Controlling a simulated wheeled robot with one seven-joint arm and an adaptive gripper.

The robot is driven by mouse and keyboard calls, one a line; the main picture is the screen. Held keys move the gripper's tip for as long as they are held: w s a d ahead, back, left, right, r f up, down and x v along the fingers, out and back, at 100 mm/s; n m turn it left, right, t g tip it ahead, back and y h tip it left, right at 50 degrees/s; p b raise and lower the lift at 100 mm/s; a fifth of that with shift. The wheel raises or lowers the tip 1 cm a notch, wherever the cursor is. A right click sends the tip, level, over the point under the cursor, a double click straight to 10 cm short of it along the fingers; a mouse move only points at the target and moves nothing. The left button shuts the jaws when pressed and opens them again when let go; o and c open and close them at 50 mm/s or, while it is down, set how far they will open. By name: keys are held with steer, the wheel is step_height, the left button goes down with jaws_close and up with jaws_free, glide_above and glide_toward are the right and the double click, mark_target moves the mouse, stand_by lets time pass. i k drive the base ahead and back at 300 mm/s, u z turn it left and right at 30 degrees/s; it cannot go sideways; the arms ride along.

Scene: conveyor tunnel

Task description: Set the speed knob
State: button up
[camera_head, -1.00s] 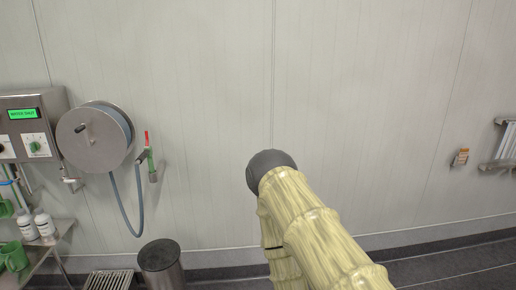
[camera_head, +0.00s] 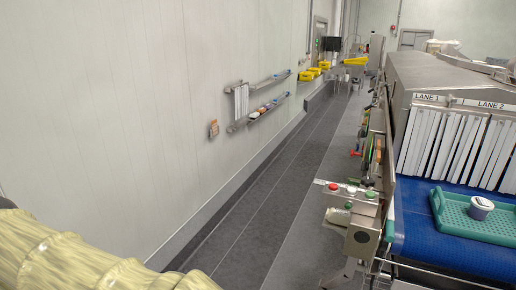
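A small steel control box (camera_head: 363,240) sits at the near left corner of the conveyor. A dark round spot on its front may be a knob, but it is too small to tell its setting. My gripper is outside the view.
The conveyor's blue belt (camera_head: 425,232) carries a teal tray (camera_head: 449,216) with a small tub (camera_head: 480,208) in it. White strip curtains (camera_head: 455,145) hang under the lane signs. The grey floor aisle (camera_head: 260,180) is clear. Wall shelves (camera_head: 262,105) stick out at the left.

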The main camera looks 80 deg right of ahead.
mark_target(366, 166)
steer(key=z, duration=3.35)
steer(key=i, duration=1)
steer(key=k, duration=0.5)
steer(key=z, duration=2.45)
steer(key=k, duration=1.35)
steer(key=u, duration=0.15)
